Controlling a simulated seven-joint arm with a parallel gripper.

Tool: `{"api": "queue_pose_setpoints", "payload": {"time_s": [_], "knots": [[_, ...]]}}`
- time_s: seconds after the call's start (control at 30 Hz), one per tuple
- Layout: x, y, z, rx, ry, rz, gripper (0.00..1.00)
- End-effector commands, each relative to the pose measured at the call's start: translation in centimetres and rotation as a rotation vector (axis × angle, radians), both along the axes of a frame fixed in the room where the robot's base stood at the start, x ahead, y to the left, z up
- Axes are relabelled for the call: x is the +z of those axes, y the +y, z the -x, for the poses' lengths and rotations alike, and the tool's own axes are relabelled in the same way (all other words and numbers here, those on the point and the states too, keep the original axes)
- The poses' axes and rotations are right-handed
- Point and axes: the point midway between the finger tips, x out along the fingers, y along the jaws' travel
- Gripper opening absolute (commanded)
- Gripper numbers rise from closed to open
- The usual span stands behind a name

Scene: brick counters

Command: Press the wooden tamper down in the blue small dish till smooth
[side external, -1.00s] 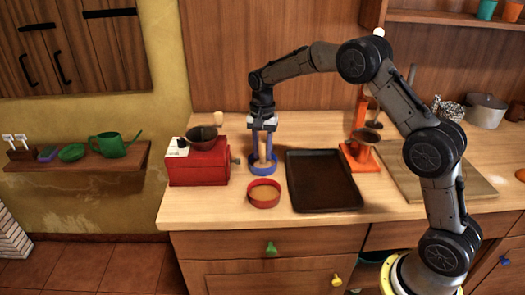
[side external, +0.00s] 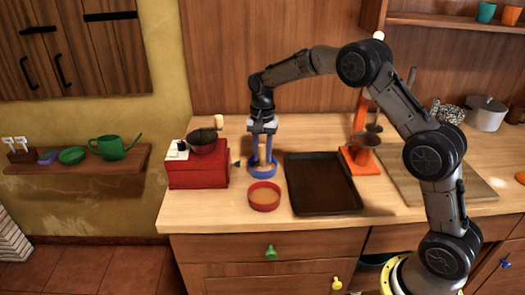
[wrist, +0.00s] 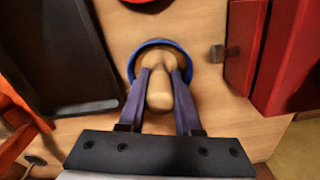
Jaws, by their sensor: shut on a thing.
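The wooden tamper (wrist: 160,92) is pale and rounded. My gripper (side external: 262,156) is shut on it, with one blue finger on each side; it also shows in the wrist view (wrist: 160,76). The blue small dish (side external: 263,174) is on the wooden counter directly below my gripper. In the wrist view, the dish's blue rim (wrist: 159,42) surrounds the tamper's far end. The tamper's lower end is inside the dish outline. The fingers and tamper hide most of the dish's inside, so I cannot tell how smooth its contents are.
A red dish (side external: 264,197) with tan contents stands just in front of the blue dish. A dark baking tray (side external: 322,182) lies to the right. A red box grinder (side external: 198,170) stands close on the left.

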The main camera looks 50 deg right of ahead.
Motion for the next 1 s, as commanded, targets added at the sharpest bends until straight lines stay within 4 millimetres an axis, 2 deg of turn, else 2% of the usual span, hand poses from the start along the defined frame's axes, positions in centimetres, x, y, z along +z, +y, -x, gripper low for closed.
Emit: {"api": "queue_pose_setpoints", "payload": {"time_s": [0.1,0.27,0.6,1.0], "knots": [[-0.6,0.0,0.0,0.0,0.001,0.0,0.0],[-0.5,0.0,0.0,0.0,0.001,0.0,0.0],[1.4,0.0,0.0,0.0,0.0,0.0,0.0],[1.5,-0.4,0.0,-0.001,0.001,0.0,0.0]]}}
